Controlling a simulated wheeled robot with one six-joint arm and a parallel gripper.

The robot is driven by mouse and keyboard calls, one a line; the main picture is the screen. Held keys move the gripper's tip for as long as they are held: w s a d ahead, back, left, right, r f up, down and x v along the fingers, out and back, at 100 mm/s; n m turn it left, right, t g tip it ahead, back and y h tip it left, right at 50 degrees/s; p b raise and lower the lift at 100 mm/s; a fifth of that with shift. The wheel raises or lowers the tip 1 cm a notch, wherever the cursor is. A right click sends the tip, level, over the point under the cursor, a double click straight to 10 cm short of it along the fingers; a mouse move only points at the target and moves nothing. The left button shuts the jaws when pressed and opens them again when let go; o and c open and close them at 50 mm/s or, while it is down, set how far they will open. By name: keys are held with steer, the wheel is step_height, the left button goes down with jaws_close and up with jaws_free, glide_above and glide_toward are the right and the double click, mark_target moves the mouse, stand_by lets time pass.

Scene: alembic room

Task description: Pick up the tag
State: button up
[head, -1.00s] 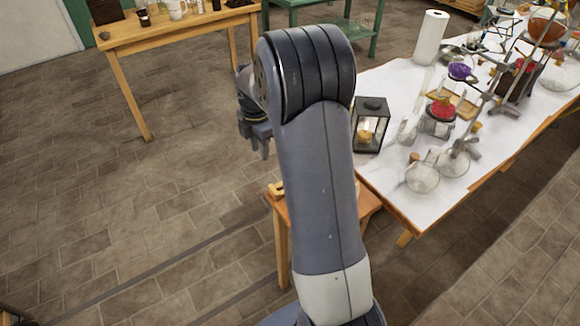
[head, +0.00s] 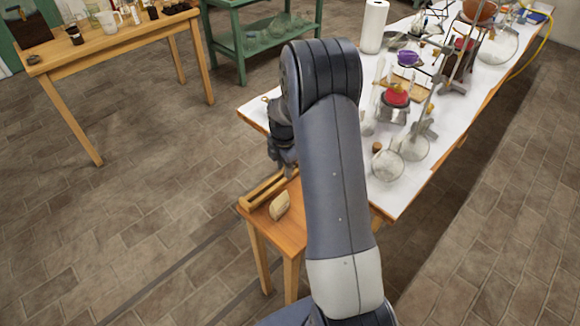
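I cannot make out anything that is clearly a tag. A small, light brown item (head: 266,99) lies at the near left corner of the white-covered table (head: 252,113); it is too small to identify. My gripper (head: 288,168) points down on the left side of my arm, over or near the far edge of a small wooden stool (head: 287,238). My arm partly hides it, and its fingers are too small and dark to read. I see nothing clearly held in it.
On the stool are a wooden tray (head: 262,190) and a pale block (head: 279,206). Glass flasks (head: 388,165) and stands crowd the white table beside a paper roll (head: 373,27). A wooden table (head: 103,52) and green shelf (head: 262,43) stand behind. Floor at left is clear.

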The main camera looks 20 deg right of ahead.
steer(key=shift+c, duration=0.5)
jaws_close()
